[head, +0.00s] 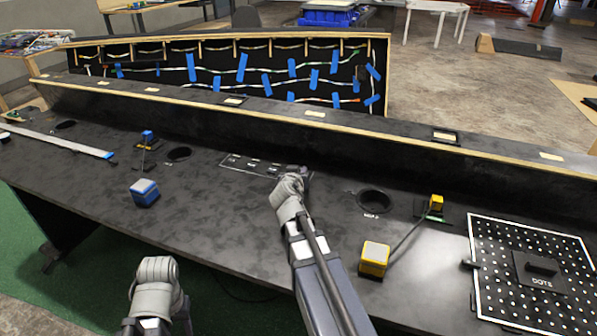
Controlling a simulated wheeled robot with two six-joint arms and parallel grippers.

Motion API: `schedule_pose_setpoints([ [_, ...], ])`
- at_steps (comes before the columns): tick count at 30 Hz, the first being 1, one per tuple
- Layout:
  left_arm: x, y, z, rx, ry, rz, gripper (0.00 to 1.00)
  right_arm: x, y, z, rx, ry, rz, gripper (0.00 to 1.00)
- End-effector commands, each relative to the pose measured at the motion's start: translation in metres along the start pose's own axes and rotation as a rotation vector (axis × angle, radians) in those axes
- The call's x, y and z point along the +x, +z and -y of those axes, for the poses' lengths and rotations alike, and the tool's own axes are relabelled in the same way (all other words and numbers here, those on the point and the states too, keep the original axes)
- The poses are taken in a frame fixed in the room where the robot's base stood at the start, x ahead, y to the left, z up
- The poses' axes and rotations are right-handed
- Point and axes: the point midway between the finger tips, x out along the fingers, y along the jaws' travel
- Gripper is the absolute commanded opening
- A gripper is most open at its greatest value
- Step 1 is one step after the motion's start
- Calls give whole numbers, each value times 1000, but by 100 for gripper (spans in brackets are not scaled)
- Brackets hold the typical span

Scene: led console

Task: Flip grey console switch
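A dark switch panel (250,165) with a thin pale outline and several small pale marks lies on the black console top (215,205), near the middle. My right gripper (291,180) is over the right end of this panel and hides part of it. A small dark shape shows at its tip; I cannot tell whether it is the grey switch or part of the gripper, nor whether they touch. The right fingers are too small and turned away to tell open from shut. My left gripper (157,268) is at the console's front edge, away from the panel, its fingers unclear.
A blue box (144,192) and a yellow box (375,259) stand on the console, either side of my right arm. Round holes (373,201) are cut in the top. A dotted board (532,270) lies at the right. A raised ledge (315,114) runs behind.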

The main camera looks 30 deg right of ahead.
Motion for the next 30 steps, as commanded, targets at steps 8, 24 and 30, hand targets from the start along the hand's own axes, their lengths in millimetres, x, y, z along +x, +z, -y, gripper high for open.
schedule_pose_setpoints([
  [8, 0, 0, 0, 0, 0, 0, 50, 0, 0, 0, -1, 0, -1, 46],
  [24, -17, 1, 2, 0, 0, 0, 50, -44, -2, -1, -2, -2, -1, 46],
  [30, -26, 2, 2, 0, 0, 0, 50, -74, -2, 0, -1, -1, 0, 46],
])
